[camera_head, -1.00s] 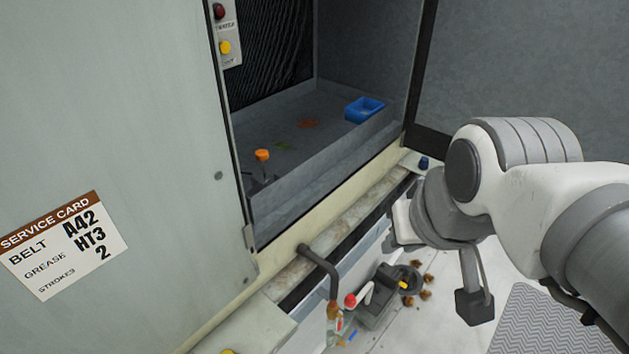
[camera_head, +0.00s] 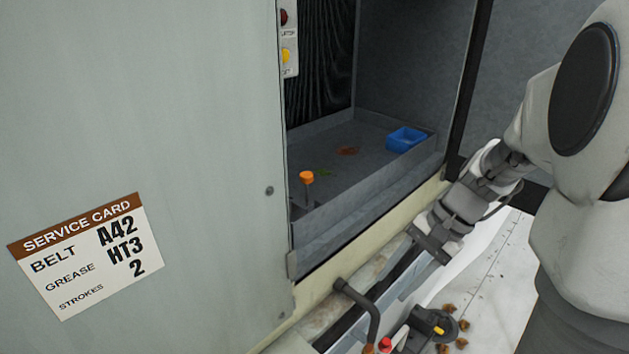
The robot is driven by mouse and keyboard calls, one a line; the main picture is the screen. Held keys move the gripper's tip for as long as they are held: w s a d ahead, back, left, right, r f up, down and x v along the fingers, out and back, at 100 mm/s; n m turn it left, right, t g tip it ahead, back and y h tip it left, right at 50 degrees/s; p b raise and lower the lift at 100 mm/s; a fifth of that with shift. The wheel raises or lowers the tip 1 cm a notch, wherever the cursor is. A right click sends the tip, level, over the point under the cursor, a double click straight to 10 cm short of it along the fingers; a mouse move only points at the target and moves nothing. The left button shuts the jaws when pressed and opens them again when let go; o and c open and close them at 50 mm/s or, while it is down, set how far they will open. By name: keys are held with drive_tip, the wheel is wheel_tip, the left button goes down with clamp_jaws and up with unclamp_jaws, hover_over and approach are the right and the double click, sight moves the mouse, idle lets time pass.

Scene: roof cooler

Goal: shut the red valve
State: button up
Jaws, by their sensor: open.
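A bent dark pipe (camera_head: 366,303) comes out of the cooler's lower ledge and runs down to the bottom edge of the view. A small red part (camera_head: 369,348) shows at its lower end, cut off by the frame. A round red knob (camera_head: 384,343) sits just right of it. I cannot tell for certain which of these belongs to the red valve, or its handle position. My gripper (camera_head: 432,246) is open, above and to the right of the pipe, beside the ledge, apart from both red parts. Its fingers are small and partly unclear.
The open bay holds a grey basin (camera_head: 330,215) with an orange-topped knob (camera_head: 306,177) and a blue tray (camera_head: 406,139). A panel with a service card (camera_head: 86,254) fills the left. A dark container (camera_head: 425,330) and brown clumps (camera_head: 450,308) lie below right.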

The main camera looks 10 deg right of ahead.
drive_tip(key=d+f+m+t+y+b, duration=0.2)
drive_tip(key=d+f+m+y+b, duration=0.25)
drive_tip(key=f, duration=1.05)
drive_tip(key=d+f+m+t+y+b, duration=0.2)
drive_tip(key=d+f+m+b, duration=0.45)
drive_tip(key=f, duration=0.85)
drive_tip(key=s+d+f+m+t+h+b, duration=0.1)
drive_tip(key=s+f+m+t+b, duration=0.2)
drive_tip(key=f, duration=0.7)
drive_tip(key=s+d+f+m+t+h+b, duration=0.1)
drive_tip(key=f+m+t+h+b, duration=0.3)
drive_tip(key=f, duration=0.6)
drive_tip(key=s+d+f+m+t+y, duration=0.15)
drive_tip(key=f+t, duration=0.35)
drive_tip(key=f, duration=0.5)
drive_tip(key=b+x, duration=0.2)
drive_tip(key=x, duration=1.5)
drive_tip(key=shift+d+m+h, duration=0.2)
drive_tip(key=shift+m+h, duration=0.1)
drive_tip(key=shift+m, duration=0.15)
drive_tip(key=shift+r, duration=0.15)
clamp_jaws()
